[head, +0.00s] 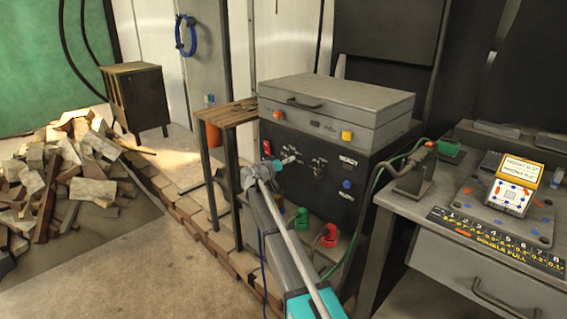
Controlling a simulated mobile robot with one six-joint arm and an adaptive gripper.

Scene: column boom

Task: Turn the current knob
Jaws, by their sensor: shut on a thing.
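A dark machine (330,205) with a light grey lidded box on top stands in the middle of the head view. Its front panel carries a red switch (266,146), small knobs or levers (319,163), a blue knob (347,184) and labels too small to read fully. My gripper (284,163) reaches the left part of this panel and is shut on a small part there, apparently the current knob. The gripper covers most of that knob, so its pointer and setting are hidden.
Green and red plugs (328,235) stick out low on the panel, with a green cable (372,190) rising to the right. A grey bench (490,265) holding a yellow meter (519,180) stands right. A wooden side table (230,113) stands left, beyond it a woodpile (70,165).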

